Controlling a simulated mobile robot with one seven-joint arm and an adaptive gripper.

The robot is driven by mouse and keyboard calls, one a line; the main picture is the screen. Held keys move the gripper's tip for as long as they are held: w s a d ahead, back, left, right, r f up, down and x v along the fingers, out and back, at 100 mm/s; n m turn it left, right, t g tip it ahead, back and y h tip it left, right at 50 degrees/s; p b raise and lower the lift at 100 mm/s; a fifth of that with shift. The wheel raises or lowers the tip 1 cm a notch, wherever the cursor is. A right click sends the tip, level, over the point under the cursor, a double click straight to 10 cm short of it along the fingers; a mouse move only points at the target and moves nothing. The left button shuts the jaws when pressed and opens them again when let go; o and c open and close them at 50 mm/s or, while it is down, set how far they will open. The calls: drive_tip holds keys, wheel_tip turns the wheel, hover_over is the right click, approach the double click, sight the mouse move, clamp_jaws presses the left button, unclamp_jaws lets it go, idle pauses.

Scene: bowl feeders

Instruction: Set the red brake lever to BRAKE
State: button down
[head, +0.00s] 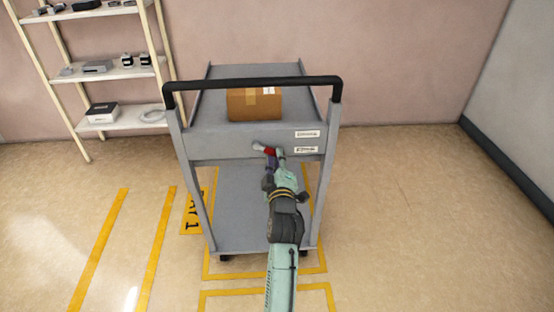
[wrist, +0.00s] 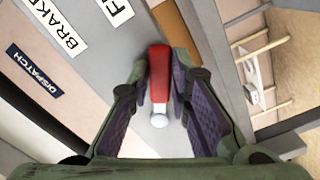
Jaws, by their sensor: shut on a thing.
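The red brake lever (head: 269,151) is on the front panel of a grey cart (head: 225,144), left of two white labels. In the wrist view the red grip (wrist: 158,72) lies between my fingers, with a pale rounded metal end (wrist: 160,121) below it. My gripper (head: 272,158) is shut on the lever; its purple-padded fingers flank it in the wrist view (wrist: 159,95). A white label reading BRAKE (wrist: 66,32) and another starting with F (wrist: 118,10) show on the panel. Which label the lever points to I cannot tell.
A black handle bar (head: 252,84) spans the cart above the panel. A cardboard box (head: 254,104) sits on the top tray. A shelf rack (head: 122,72) stands at the back left. Floor to the right is clear.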

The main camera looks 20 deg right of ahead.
sight(276, 133)
drive_tip(key=shift+b, duration=0.4)
drive_tip(key=r+n+b, duration=0.1)
drive_tip(key=b, duration=0.1)
drive_tip(key=n+b, duration=0.2)
drive_tip(key=r+n+b, duration=0.1)
drive_tip(key=n+b, duration=0.1)
drive_tip(key=shift+s+d+r, duration=0.1)
drive_tip(key=shift+d+r, duration=0.25)
drive_tip(key=shift+d, duration=0.05)
wheel_tip(276, 133, up, 2)
drive_tip(key=n+b, duration=0.2)
drive_tip(key=n, duration=0.2)
drive_tip(key=shift+a, duration=0.1)
drive_tip(key=shift+a+r+n+b, duration=0.15)
drive_tip(key=shift+r+n+b, duration=0.3)
drive_tip(key=shift+n, duration=0.3)
drive_tip(key=shift+a+r+n+b, duration=0.2)
drive_tip(key=shift+r+n, duration=0.3)
drive_tip(key=shift+n, duration=0.25)
drive_tip(key=c, duration=1.5)
unclamp_jaws()
